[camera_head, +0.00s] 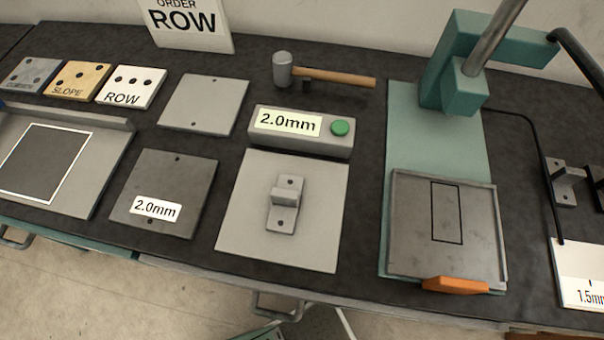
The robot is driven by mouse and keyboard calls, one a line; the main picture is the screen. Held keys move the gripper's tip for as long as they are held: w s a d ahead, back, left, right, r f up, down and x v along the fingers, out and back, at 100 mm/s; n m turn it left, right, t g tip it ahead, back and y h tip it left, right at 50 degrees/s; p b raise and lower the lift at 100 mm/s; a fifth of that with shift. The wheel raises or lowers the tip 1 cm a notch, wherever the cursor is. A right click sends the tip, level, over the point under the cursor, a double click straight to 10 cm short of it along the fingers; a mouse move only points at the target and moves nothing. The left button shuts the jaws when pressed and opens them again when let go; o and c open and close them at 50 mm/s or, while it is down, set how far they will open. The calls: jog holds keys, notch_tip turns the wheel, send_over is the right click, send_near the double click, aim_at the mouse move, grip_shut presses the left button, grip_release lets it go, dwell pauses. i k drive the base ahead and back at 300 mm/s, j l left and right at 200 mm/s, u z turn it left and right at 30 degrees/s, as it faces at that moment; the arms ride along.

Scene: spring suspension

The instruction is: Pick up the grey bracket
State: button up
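A small grey bracket (285,208) sits on a light grey square plate (320,246), in front of the box with the 2.0mm display. It has a flat base with a hole near each end and an upright tab in the middle. My gripper is not visible in this view.
The display box (339,147) has a green button. A teal press (462,75) with a tray (470,240) and orange handle stands right. A hammer (330,76) lies behind. Dark 2.0mm plate (180,175) lies left. Clear dark bench separates the plates.

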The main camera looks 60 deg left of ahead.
aim_at(285, 198)
jog(key=u, duration=0.45)
jog(key=k+j+u, duration=0.1)
jog(key=u, duration=0.3)
jog(key=j+u, duration=0.15)
jog(key=u, duration=0.3)
jog(key=j+u, duration=0.15)
jog(key=u, duration=0.3)
jog(key=k, duration=0.05)
